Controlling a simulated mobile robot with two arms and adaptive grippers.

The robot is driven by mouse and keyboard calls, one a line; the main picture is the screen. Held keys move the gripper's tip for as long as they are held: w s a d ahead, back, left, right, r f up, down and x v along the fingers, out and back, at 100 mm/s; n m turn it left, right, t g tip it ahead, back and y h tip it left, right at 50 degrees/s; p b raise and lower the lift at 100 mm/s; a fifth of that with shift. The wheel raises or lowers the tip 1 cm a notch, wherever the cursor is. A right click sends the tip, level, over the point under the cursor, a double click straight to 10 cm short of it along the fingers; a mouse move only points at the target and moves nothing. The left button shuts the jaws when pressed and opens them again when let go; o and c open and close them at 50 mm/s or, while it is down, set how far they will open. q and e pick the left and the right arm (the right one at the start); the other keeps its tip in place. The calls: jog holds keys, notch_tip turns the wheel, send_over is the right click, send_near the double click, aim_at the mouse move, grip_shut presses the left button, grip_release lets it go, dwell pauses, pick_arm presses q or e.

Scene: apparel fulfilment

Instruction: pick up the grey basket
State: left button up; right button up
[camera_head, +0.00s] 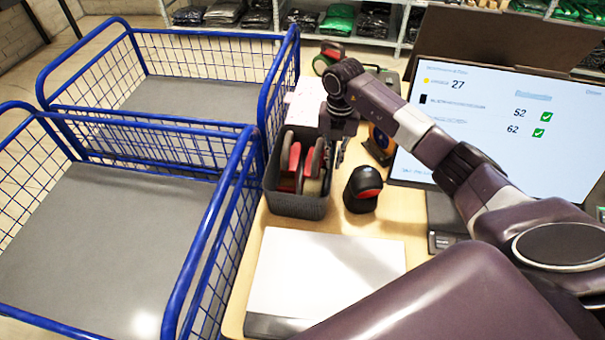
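The grey basket (295,206) stands upright on the wooden table, against the blue cart's side. It holds red and dark round items, perhaps tape rolls or dispensers. My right gripper (338,150) points down at the basket's right rear edge, with the arm reaching in from the right. Its fingers are small and dark here, and I cannot tell whether they touch the rim or are open or shut. My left gripper is out of view.
A black-and-red device (363,189) stands close to the basket's right. A white-topped flat object (325,270) lies in front. A monitor (510,125) stands at right. Blue wire carts (215,215) fill the left. Shelves of packed garments are behind.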

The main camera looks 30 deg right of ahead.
jog(key=shift+f, duration=1.2)
grip_shut()
jog(key=shift+r, duration=0.1)
jog(key=shift+w+r, duration=0.1)
